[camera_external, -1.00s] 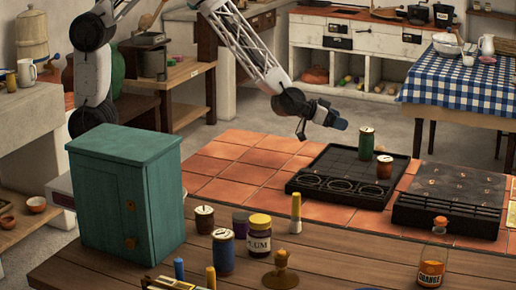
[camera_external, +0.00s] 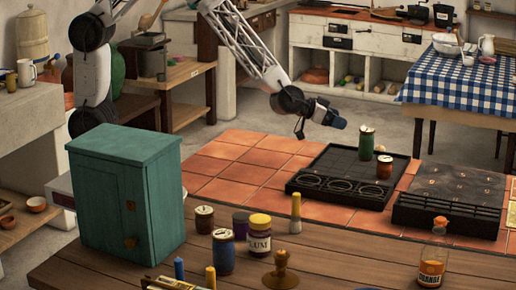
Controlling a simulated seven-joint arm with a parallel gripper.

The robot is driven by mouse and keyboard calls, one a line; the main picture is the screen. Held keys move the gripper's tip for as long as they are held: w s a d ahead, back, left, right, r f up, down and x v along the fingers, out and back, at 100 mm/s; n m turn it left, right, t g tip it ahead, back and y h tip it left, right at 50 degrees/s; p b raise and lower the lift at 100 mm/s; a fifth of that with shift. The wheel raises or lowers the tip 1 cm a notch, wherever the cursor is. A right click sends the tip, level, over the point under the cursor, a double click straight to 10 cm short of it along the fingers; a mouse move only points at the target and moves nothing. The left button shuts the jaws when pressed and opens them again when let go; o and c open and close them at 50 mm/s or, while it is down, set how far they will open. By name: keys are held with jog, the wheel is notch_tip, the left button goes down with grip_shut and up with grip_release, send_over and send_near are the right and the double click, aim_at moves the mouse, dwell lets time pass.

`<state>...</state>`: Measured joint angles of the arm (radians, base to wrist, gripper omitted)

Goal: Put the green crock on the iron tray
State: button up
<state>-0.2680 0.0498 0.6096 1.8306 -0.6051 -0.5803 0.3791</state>
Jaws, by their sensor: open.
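The green crock (camera_external: 366,142), a small cylinder with a lid, stands upright on a black tray (camera_external: 325,165) with a raised rim and ring shapes along its front; this looks like the iron tray. A similar rust-brown crock (camera_external: 384,167) stands just in front of it on the same tray. My gripper (camera_external: 318,122) is open and empty, in the air to the left of the green crock and apart from it. Its fingers are small and dark in this view.
A flat black slab with markings (camera_external: 455,187) lies right of the tray on terracotta tiles (camera_external: 225,165). A teal cabinet (camera_external: 115,200) stands on the wooden table at left. Several jars, a plum jar (camera_external: 259,243) and an orange bottle (camera_external: 432,262) stand in front. Tiles left of the tray are clear.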

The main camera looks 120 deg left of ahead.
jog(key=s+d+r+m+g+h, duration=0.1)
jog(key=s+d+r+m+h, duration=0.15)
jog(key=s+d+r, duration=0.65)
jog(key=s+d+r+m+g+h, duration=0.1)
jog(key=s+d+r+m+h, duration=0.1)
jog(key=s+d+r+h, duration=0.45)
jog(key=s+d+r+m+g, duration=0.1)
jog(key=s+d+g, duration=0.2)
jog(key=s, duration=1.4)
jog(key=s+d+r+m+g+y, duration=0.1)
jog(key=s+d+m+g, duration=0.1)
jog(key=s+d, duration=0.7)
jog(key=s+g, duration=0.1)
jog(key=s, duration=0.7)
jog(key=shift+d, duration=0.15)
